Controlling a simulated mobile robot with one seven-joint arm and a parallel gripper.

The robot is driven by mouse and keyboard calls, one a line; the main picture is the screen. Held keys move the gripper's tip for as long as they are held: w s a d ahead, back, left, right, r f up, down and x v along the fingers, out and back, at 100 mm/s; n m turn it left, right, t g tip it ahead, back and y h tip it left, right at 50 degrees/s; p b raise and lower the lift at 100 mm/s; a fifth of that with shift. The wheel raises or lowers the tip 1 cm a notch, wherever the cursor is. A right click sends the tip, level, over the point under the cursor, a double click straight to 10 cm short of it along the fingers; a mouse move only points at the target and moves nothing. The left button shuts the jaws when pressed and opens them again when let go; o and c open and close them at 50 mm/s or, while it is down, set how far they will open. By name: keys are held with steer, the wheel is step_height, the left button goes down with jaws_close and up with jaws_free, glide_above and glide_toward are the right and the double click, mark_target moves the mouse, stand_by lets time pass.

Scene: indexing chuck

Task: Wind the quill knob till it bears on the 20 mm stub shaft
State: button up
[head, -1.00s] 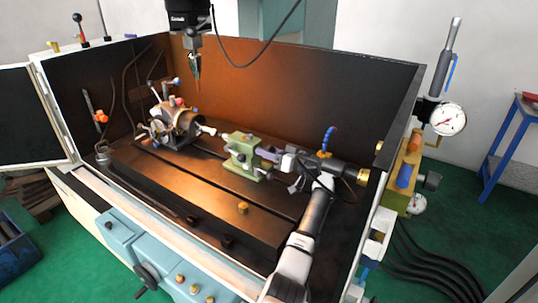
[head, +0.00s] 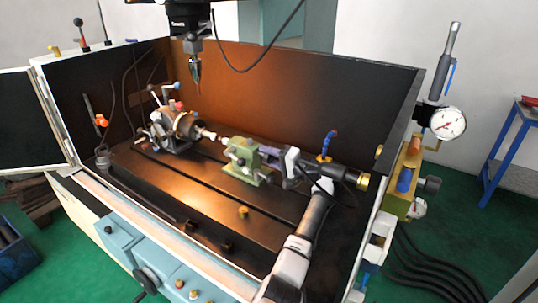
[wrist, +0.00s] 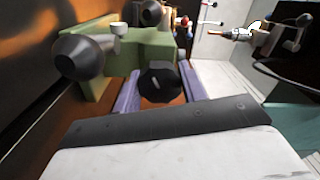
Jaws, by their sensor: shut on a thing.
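The green tailstock (head: 240,161) stands on the dark bed, right of the indexing chuck (head: 178,127). A pale stub shaft (head: 208,134) sticks out of the chuck toward the tailstock. I cannot tell whether the tailstock's point touches it. In the wrist view the black quill knob (wrist: 160,83), with a pale mark on its face, sits between my gripper's two lavender fingers (wrist: 160,94). They are shut on it, behind the green tailstock (wrist: 140,50). In the head view my gripper (head: 268,156) reaches the tailstock's right end from the right.
A dark spindle head (head: 190,20) with a pointed tool hangs above the chuck. A brass-coloured piece (head: 243,212) sits on the bed's front part. The enclosure's back wall (head: 270,90) and right wall close in around my arm. The bed's front middle is mostly clear.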

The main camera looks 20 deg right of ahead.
steer(key=m+p, duration=0.3)
steer(key=m, duration=0.2)
steer(key=shift+r+m, duration=0.15)
steer(key=shift+m, duration=0.15)
steer(key=m+p, duration=0.2)
steer(key=m, duration=0.9)
steer(key=shift+f+m+p, duration=0.25)
steer(key=shift+m+p, duration=0.1)
steer(key=shift+m, duration=0.05)
steer(key=m, duration=0.5)
steer(key=shift+m, duration=0.3)
steer(key=o, duration=1)
steer(key=shift+c, duration=0.2)
